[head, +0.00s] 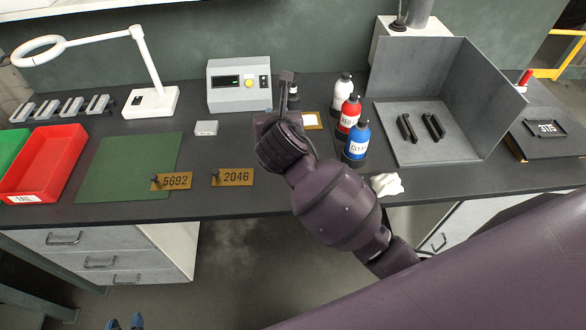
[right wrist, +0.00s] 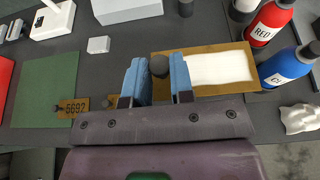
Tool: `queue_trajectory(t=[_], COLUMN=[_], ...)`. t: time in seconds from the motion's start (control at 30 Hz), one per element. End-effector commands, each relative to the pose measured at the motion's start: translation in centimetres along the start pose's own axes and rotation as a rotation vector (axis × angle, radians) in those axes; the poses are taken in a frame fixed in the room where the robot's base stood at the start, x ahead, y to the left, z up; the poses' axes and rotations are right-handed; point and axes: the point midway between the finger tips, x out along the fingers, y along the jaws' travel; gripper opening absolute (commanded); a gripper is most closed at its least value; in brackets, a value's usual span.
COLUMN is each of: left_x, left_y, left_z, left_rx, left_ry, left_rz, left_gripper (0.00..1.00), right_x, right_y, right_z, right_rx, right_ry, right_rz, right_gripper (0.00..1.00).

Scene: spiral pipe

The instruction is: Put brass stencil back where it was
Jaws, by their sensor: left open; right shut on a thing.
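My right gripper (right wrist: 160,82) is shut on the dark knob (right wrist: 158,66) of a brass plate (right wrist: 205,52) with a white panel. The plate also shows beside my right arm in the head view (head: 320,121); its height above the bench cannot be told. In the head view my right arm hides its own fingers. Brass stencil 5692 (head: 176,181) lies at the green mat's front right corner. Brass stencil 2046 (head: 236,177) lies right of it on the bench. Both have a dark knob at the left end. My left gripper (head: 125,323) is open and empty, low at the bottom edge.
White, red (head: 348,116) and blue (head: 356,143) bottles stand right of the plate, with a white cloth (head: 387,184) in front. A grey booth (head: 460,150) holds dark bars. A case marked 3175 (head: 548,128) is far right. A red tray (head: 45,165) is left of the green mat (head: 125,165).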

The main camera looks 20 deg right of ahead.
Motion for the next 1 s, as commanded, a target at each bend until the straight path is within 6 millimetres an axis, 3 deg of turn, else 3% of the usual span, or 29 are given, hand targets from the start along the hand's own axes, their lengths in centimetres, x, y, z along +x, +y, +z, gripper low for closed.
queue_trajectory(t=[0.13,0.27,0.8,1.0], left_x=[-0.1,0.0,0.8,1.1], left_y=[0.0,0.0,0.1,0.2], left_z=[0.4,0.5,0.3,0.6], left_rx=[0.000,0.000,0.000,0.001], left_ry=[-0.011,-0.010,0.018,0.017], left_rz=[-0.001,-0.001,0.000,0.001], left_gripper=[0.43,0.43,0.43,0.43], right_x=[0.2,0.7,5.1,6.1], right_y=[1.0,1.1,1.1,1.2], right_z=[0.8,-0.3,-11.0,-13.3], right_rx=[0.007,0.007,0.006,0.007], right_ry=[0.000,0.002,0.002,0.001], right_rz=[-0.018,-0.025,-0.024,-0.022], right_gripper=[0.00,0.00,0.00,0.00])
